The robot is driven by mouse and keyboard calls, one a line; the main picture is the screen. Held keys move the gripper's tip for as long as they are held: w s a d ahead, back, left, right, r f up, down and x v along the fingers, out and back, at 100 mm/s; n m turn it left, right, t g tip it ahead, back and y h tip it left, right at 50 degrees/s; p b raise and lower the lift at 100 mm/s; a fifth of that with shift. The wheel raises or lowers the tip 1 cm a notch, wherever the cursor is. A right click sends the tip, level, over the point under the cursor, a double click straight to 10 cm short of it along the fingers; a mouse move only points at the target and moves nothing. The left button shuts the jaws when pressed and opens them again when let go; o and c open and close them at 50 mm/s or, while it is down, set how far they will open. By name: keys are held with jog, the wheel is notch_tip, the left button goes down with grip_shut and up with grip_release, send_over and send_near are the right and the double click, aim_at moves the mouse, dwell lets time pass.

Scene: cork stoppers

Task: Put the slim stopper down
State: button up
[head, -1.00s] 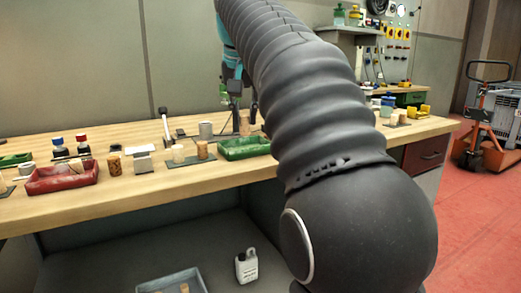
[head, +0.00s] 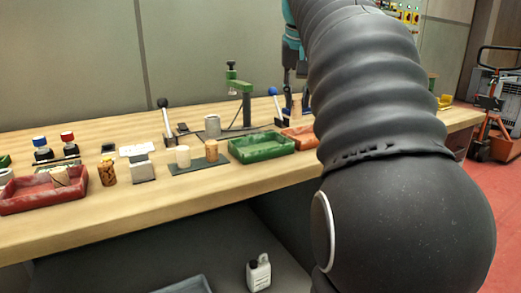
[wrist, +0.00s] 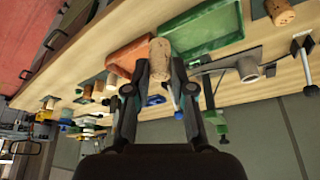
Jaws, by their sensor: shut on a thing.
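My gripper (wrist: 158,78) is shut on a speckled tan cork stopper, the slim stopper (wrist: 159,58), in the wrist view. Its dark fingers press on both sides and the stopper sticks out past the fingertips. In the head view, the dark end of my gripper (head: 289,78) hangs over the back of the bench, partly hidden by my arm. A brown piece below it (head: 297,103) looks like the held stopper. I cannot tell for sure whether it touches the bench.
A green tray (head: 262,156) and an orange tray (head: 298,145) lie near. Bare wood (head: 200,197) runs along the front edge.

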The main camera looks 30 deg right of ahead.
jog(key=w+a+f, duration=0.1)
jog(key=w+f, duration=0.1)
jog(key=w, duration=0.1)
jog(key=w+a+f, duration=0.1)
jog(key=w+f, duration=0.1)
jog(key=w, duration=0.2)
jog(key=w+a+f, duration=0.1)
jog(key=w+f, duration=0.1)
jog(key=w, duration=0.1)
jog(key=shift+w+a+f, duration=0.1)
jog(key=shift+w+f, duration=0.2)
jog(key=shift+f, duration=0.1)
jog(key=shift+w+f+b, duration=0.1)
jog(key=shift+f+b, duration=0.6)
jog(key=shift+f, duration=1.35)
jog(key=shift+f, duration=0.2)
jog(key=o, duration=0.7)
jog(key=shift+r, duration=0.1)
